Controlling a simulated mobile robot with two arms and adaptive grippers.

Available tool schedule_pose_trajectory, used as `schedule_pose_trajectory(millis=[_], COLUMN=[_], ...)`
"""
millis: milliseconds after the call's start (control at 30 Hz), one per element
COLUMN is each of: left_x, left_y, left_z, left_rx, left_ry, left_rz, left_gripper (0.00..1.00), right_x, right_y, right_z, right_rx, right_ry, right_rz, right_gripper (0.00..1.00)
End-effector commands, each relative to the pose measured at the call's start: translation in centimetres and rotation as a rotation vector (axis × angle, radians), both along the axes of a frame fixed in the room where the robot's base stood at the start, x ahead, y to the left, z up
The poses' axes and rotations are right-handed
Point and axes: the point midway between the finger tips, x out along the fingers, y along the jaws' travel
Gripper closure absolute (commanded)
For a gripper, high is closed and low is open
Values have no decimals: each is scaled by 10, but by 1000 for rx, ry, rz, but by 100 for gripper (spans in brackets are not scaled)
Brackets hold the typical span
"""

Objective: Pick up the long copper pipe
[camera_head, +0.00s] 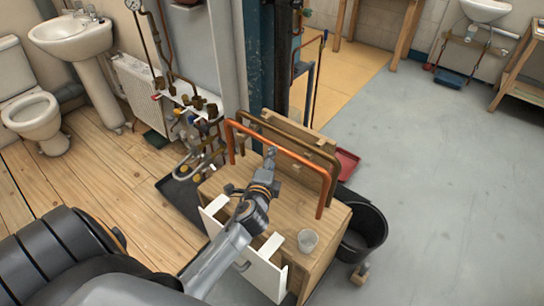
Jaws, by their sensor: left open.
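A long bright copper pipe (282,149) with both ends bent down stands over the wooden cabinet (325,229). Its long run slopes from back left to front right. A darker, brownish pipe (300,143) of like shape runs close behind it. My left gripper (270,158) is open, over the cabinet top, close to the middle of the copper pipe. From this angle I cannot tell whether it touches the pipe. Nothing shows held in it. My arm hides part of the cabinet top. My right gripper is not in view.
A small clear cup (307,240) stands on the cabinet's front right corner. A black bucket (365,236) and a red tray (346,163) are right of the cabinet. Valves and pipes (195,125) crowd the wall behind left. The grey floor (450,200) at right is open.

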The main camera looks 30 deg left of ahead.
Motion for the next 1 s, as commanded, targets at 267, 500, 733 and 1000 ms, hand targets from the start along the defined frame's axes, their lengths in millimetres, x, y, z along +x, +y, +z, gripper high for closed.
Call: schedule_pose_trajectory(millis=[267,500,733,1000], left_x=[23,54,67,66], left_y=[10,26,31,31], left_z=[-4,-6,-9,-9], left_rx=[-2,-3,-4,-4], left_ry=[0,0,0,1], left_rz=[0,1,1,0], left_gripper=[53,53,53,76], right_x=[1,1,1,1], right_y=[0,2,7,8], right_z=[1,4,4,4], right_rx=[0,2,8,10], right_ry=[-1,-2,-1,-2], right_rz=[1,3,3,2], right_gripper=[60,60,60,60])
